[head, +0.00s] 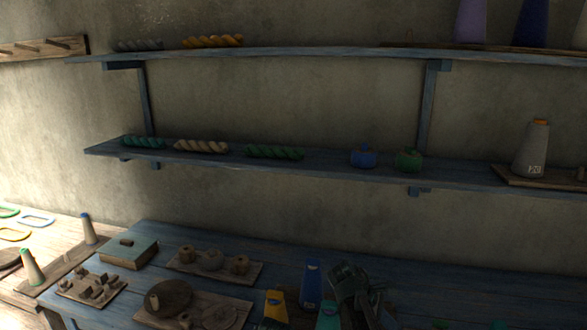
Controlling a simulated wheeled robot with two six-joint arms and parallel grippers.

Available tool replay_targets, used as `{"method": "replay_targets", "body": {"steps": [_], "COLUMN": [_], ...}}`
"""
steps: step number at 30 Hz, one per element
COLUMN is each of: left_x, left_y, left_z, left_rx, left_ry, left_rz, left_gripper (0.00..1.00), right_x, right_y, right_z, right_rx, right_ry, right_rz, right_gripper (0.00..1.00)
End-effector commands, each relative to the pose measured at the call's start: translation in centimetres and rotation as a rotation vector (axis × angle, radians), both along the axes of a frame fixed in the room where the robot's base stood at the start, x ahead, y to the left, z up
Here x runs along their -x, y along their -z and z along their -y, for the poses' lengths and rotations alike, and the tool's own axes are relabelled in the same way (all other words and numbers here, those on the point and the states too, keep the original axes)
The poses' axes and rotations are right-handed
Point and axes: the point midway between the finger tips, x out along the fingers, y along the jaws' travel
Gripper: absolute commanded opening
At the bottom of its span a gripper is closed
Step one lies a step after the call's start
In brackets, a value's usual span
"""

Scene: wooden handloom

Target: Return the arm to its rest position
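A dark grey gripper (347,275) shows at the bottom of the head view, right of centre. Its arm comes in from the bottom edge, slightly to the right, so I take it as my right one. It is in front of the blue table (420,280), close to a blue upright piece (311,284) and a teal piece (328,315). Its fingers are dark and blurred together, so I cannot tell whether they are open or hold anything. My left gripper is not in view.
A yellow piece (276,307) stands left of the gripper. A tray with spools (215,262), a teal box (128,252) and a board with round dark items (192,306) lie further left. A wall shelf (330,172) with yarn skeins runs above. The table's right side looks mostly clear.

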Motion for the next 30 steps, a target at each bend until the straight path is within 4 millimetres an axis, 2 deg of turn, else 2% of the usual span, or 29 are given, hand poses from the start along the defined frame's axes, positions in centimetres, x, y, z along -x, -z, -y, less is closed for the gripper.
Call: {"method": "replay_targets", "body": {"steps": [8, 15, 18, 21, 24, 30], "left_x": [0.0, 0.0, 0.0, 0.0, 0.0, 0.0], "left_y": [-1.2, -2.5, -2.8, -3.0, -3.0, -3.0], "left_z": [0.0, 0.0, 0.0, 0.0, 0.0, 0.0], "left_rx": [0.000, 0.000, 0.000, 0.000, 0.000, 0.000], "left_ry": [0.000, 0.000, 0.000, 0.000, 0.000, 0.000], "left_rz": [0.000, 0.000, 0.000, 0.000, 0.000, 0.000], "left_gripper": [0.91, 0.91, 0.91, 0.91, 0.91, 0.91], "right_x": [4.5, 11.3, 13.5, 14.8, 15.3, 15.3], "right_y": [1.3, 2.3, 2.4, 2.4, 2.4, 2.5], "right_z": [-6.8, -15.7, -18.3, -19.9, -20.7, -20.9], "right_rx": [-0.162, -0.393, -0.459, -0.497, -0.514, -0.517], "right_ry": [0.171, 0.491, 0.613, 0.695, 0.736, 0.749], "right_rz": [0.203, 0.380, 0.409, 0.420, 0.425, 0.427], "right_gripper": [0.00, 0.00, 0.00, 0.00, 0.00, 0.00]}}
